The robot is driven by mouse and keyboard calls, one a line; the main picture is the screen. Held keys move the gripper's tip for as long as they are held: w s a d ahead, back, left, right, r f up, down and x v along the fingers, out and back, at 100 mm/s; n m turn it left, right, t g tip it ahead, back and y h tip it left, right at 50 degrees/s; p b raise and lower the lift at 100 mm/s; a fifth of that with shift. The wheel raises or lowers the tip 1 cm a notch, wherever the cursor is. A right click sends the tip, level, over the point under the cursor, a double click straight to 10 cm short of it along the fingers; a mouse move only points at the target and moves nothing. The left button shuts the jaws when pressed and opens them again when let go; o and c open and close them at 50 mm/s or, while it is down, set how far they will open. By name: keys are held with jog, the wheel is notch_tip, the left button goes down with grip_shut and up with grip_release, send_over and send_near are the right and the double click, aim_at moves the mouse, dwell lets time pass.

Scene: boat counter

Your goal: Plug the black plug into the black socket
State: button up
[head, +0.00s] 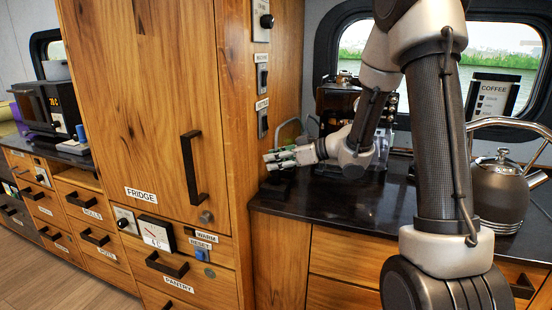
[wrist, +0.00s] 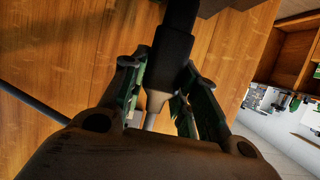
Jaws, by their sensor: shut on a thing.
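In the wrist view a black plug (wrist: 168,55) sits between the two fingers of my gripper (wrist: 158,82), with a tan-grey end running back toward the palm. My gripper is shut on the plug. In the head view my gripper (head: 276,158) points left at the wooden side of the fridge cabinet, just above the dark counter. The plug is too small to make out there. The far end of the plug runs to the top edge of the wrist view, against the wood. I cannot make out the black socket for certain in either view, nor whether the plug touches it.
The fridge cabinet (head: 160,100) stands left of my gripper, with black switches (head: 263,122) on its side. The dark counter (head: 325,205) lies below. A coffee machine (head: 338,100) stands behind my arm, and a kettle (head: 499,190) stands at the right.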

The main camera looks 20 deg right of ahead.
jog(key=shift+f, duration=1.6)
jog(key=o, duration=1.1)
jog(key=v, duration=1.2)
